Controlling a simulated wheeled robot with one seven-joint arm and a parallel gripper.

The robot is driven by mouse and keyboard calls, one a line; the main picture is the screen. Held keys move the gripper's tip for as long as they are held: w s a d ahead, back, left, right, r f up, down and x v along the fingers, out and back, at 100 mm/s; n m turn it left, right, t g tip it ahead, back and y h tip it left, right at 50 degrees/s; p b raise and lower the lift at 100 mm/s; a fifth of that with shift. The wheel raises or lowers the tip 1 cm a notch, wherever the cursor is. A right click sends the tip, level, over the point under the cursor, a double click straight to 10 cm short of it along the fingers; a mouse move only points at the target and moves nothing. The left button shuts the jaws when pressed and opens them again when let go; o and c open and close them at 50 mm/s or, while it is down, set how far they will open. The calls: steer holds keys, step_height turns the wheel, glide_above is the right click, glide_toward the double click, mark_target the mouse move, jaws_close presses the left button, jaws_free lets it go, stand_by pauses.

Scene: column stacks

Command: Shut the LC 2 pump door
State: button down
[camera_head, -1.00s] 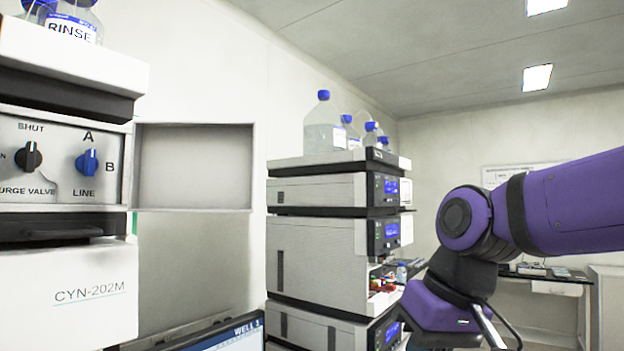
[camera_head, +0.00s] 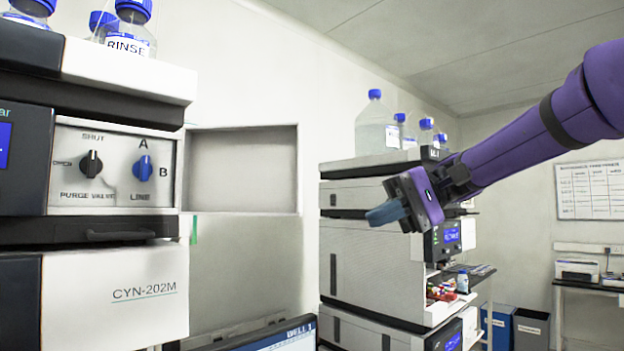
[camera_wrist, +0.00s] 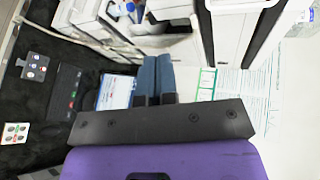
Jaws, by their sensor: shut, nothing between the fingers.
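The pump door (camera_head: 243,170) is a pale grey panel standing open, swung out to the right of the pump's recessed front. That front panel (camera_head: 110,168) shows a black purge valve knob (camera_head: 91,164) and a blue line knob (camera_head: 143,168) marked A and B. My gripper (camera_head: 385,213) is in the air to the right of the door, apart from it in the head view, pointing left. Its blue fingers are together and empty, and they also show in the wrist view (camera_wrist: 155,78).
A white unit (camera_head: 115,295) labelled CYN-202M is below the pump, with bottles (camera_head: 130,35) on top. A second instrument stack (camera_head: 370,260) stands behind my gripper. A monitor (camera_head: 275,338) is at the bottom centre. Open air lies between door and gripper.

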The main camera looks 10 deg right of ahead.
steer(key=w+r+n+g+y, duration=0.3)
steer(key=w+r, duration=0.2)
steer(key=w, duration=0.2)
steer(key=s+a, duration=0.7)
steer(key=a, duration=0.4)
steer(key=shift+r, duration=0.25)
steer(key=shift+s+m+t+y, duration=0.3)
steer(key=shift+s+t, duration=0.1)
steer(key=shift+s, duration=0.15)
steer(key=shift+s, duration=0.1)
